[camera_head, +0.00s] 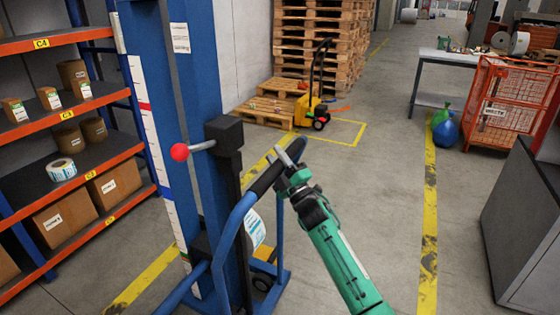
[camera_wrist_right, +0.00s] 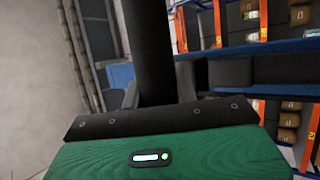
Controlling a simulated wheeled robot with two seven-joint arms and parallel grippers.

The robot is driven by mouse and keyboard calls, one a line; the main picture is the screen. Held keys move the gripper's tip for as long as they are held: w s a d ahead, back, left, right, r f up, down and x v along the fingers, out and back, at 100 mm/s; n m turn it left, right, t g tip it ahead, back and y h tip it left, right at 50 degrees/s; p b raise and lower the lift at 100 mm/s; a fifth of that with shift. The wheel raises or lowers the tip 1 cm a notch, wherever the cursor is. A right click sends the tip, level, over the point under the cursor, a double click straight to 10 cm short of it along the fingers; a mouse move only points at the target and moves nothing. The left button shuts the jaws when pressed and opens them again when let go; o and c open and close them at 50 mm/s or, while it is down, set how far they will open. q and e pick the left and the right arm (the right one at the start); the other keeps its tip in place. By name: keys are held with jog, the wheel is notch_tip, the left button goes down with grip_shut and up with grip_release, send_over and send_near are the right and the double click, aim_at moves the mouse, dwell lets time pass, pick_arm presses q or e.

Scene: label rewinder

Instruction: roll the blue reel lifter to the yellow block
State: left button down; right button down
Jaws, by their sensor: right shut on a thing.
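The blue reel lifter (camera_head: 183,90) stands upright at centre left, with a tall blue mast, a ruler strip and a red-knobbed lever. Its bent blue handle frame (camera_head: 225,240) has a black grip on top. My right gripper (camera_head: 287,160) is shut on this black grip (camera_head: 267,177). In the right wrist view the black bar (camera_wrist_right: 149,45) runs up from between the jaws. A small yellow piece (camera_head: 265,254) shows low behind the handle frame, by a wheel; I cannot tell whether it is the yellow block. My left gripper is not in view.
Orange shelves (camera_head: 70,125) stand close on the left. A yellow pallet truck (camera_head: 312,108) and stacked pallets (camera_head: 315,45) are ahead. A red cage (camera_head: 500,105), blue bag (camera_head: 446,133) and grey cabinet (camera_head: 525,225) are right. The floor between the yellow lines is clear.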

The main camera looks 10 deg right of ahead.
jog(key=shift+a+f, duration=0.15)
jog(key=c, duration=1.4)
grip_release()
jog(key=shift+c, duration=0.2)
jog(key=o, duration=0.3)
jog(key=shift+w+a, duration=0.15)
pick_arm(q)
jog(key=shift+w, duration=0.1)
pick_arm(e)
jog(key=shift+o, duration=0.2)
jog(key=shift+s+d+f, duration=0.25)
jog(key=shift+s, duration=0.1)
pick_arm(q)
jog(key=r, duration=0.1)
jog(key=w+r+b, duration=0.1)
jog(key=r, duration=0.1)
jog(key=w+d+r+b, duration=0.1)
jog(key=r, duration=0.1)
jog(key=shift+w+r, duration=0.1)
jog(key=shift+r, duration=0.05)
pick_arm(e)
jog(key=v, duration=1.3)
